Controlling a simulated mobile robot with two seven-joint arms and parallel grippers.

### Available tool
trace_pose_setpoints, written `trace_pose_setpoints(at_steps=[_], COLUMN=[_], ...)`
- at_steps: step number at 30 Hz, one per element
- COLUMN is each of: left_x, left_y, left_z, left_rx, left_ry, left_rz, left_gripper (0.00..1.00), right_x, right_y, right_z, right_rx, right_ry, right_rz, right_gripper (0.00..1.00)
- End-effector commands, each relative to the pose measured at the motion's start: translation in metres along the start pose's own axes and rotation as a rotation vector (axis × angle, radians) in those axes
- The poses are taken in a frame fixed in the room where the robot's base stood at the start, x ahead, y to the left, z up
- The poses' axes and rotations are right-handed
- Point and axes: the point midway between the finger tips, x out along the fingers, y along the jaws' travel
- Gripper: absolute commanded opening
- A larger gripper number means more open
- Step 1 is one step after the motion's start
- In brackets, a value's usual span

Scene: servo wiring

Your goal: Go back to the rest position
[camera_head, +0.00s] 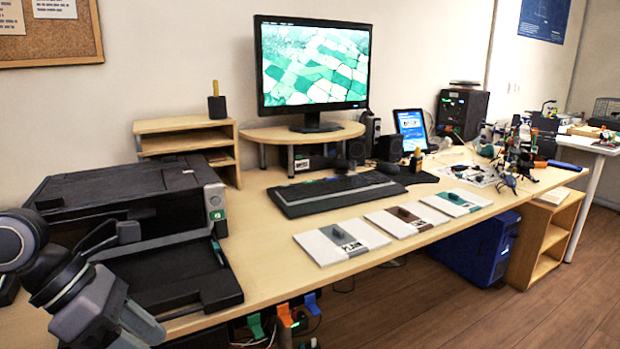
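My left arm comes in at the lower left, in front of the black printer (140,195). Its gripper end (125,322) is low in the picture, beside the desk's front edge. The fingertips cannot be made out, so I cannot tell whether it is open, shut or holding anything. My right gripper is not in view.
The wooden desk (262,262) holds a keyboard (345,193), a monitor (315,65) on a riser, a wooden shelf (165,124) and electronics clutter at the far right. A blue case (490,250) stands below. Coloured clips and cables (287,315) hang under the front edge.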

Motion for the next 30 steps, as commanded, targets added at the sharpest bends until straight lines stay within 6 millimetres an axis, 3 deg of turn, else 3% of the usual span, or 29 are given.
trace_pose_setpoints(at_steps=[3,9,13,17,20,23,27,30], left_x=[0.032,0.053,0.051,0.052,0.062,0.084,0.132,0.172], left_y=[-0.033,-0.078,-0.08,-0.058,-0.031,-0.003,0.021,0.019], left_z=[0.025,0.072,0.093,0.096,0.082,0.052,-0.014,-0.067], left_rx=[-0.074,-0.352,-0.641,-0.999,-1.317,-1.668,-2.198,-2.571], left_ry=[-0.181,-0.543,-0.781,-0.997,-1.14,-1.256,-1.364,-1.389], left_rz=[-0.206,-0.575,-0.791,-0.961,-1.054,-1.107,-1.106,-1.052], left_gripper=[0.57,0.57,0.57,0.57,0.57,0.57,0.57,0.57], right_x=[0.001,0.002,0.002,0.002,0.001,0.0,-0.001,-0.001], right_y=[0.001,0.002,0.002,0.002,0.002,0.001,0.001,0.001], right_z=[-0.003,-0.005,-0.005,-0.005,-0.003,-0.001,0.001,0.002], right_rx=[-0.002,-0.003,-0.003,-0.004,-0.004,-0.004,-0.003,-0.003], right_ry=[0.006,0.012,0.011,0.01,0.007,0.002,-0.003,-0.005], right_rz=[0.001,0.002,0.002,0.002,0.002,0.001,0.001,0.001], right_gripper=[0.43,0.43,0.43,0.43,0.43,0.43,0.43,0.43])
